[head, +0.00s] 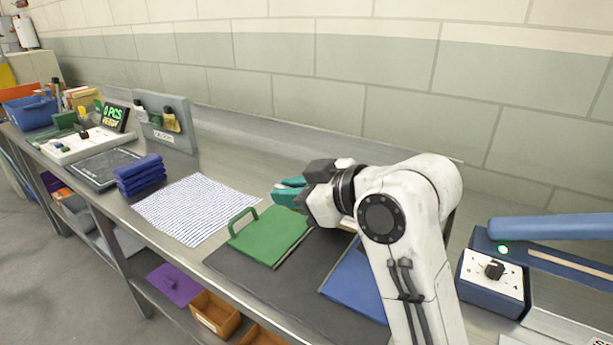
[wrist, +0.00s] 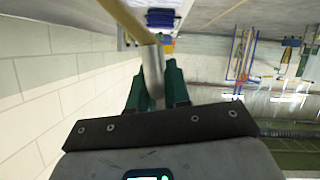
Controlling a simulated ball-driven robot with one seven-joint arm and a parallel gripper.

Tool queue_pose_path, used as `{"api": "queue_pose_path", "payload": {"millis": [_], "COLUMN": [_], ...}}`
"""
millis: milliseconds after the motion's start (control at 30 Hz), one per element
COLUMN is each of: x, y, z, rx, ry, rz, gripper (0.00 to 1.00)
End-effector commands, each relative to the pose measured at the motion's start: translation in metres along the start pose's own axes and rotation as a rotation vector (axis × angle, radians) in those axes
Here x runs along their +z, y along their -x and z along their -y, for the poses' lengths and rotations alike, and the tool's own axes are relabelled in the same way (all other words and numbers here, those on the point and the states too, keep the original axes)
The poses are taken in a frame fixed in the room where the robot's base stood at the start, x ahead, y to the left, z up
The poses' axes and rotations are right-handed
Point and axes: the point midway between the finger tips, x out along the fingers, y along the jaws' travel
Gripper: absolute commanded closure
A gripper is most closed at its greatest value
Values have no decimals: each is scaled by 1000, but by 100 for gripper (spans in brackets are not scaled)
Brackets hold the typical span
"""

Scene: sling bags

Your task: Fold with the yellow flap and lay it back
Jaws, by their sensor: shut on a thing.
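My gripper (head: 288,190) has teal fingers and points left above the green flap in the head view. In the wrist view my gripper (wrist: 153,78) is shut on a pale grey end piece of a thin yellow part, which I take to be the yellow flap (wrist: 122,18) seen nearly edge-on. The flap runs from the fingers to the top left of that view. In the head view my arm and gripper hide most or all of it. The green flap (head: 270,237) with its loop handle lies flat on a dark mat (head: 275,285). A blue flap (head: 355,288) lies right of it, partly behind my arm.
A striped sheet (head: 195,210) and stacked dark blue pouches (head: 140,175) lie left of the mat. A blue-armed machine with a dial box (head: 490,280) stands right. A tiled wall backs the bench.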

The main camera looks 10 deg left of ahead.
Motion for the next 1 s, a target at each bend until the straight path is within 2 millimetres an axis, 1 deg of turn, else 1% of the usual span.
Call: {"api": "queue_pose_path", "payload": {"millis": [33, 200, 400, 500, 700, 1000], "x": [15, 41, 71, 84, 104, 116], "y": [-6, -17, -29, -35, -43, -48], "z": [15, 50, 81, 92, 105, 113], "rx": [17, 78, 140, 167, 206, 235], "ry": [43, 190, 340, 402, 495, 561], "rz": [-2, -2, -1, -1, 0, 0], "gripper": [100, 100, 100, 100, 100, 100]}}
